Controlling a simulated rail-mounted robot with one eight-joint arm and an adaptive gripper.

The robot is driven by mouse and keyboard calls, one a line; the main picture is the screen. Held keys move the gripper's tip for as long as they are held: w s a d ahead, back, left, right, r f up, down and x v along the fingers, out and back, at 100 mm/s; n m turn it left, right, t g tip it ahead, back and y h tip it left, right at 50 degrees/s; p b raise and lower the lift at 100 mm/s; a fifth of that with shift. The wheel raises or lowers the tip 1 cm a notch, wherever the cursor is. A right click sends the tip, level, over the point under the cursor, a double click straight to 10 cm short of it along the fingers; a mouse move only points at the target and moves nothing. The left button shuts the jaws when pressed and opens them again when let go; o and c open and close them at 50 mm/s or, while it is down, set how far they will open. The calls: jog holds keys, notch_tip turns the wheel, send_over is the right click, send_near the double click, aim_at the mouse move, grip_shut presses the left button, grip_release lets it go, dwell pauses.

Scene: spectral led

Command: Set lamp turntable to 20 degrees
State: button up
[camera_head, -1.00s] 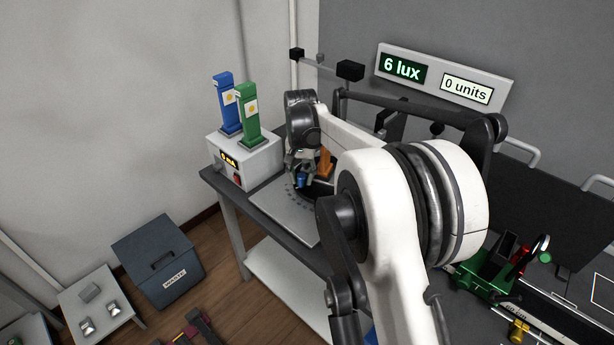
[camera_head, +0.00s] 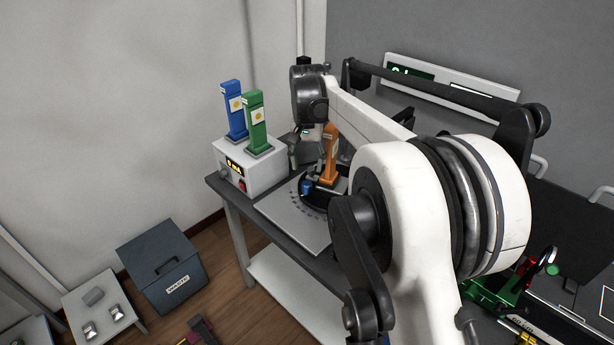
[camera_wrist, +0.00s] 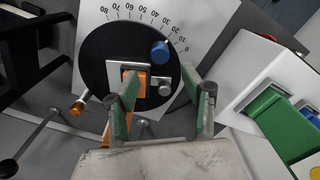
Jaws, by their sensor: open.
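The lamp turntable is a black disc (camera_wrist: 95,60) on a white scale plate (camera_wrist: 214,18) marked 0 to 80; in the head view the plate (camera_head: 290,222) lies on the bench corner. A blue knob (camera_wrist: 160,52) stands on the disc near the low-number end of the scale; the exact angle cannot be read. It also shows in the head view (camera_head: 307,187). An orange lamp (camera_head: 329,160) stands upright on the disc, seen from above in the wrist view (camera_wrist: 132,82). My gripper (camera_wrist: 160,98) is open and empty above the turntable's edge, apart from the knob.
A white supply box (camera_head: 262,175) with a blue lamp (camera_head: 234,108) and a green lamp (camera_head: 257,122) stands left of the turntable. A green-based device (camera_head: 490,292) is at the right.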

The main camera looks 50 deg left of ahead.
jog(key=shift+r, duration=1.9)
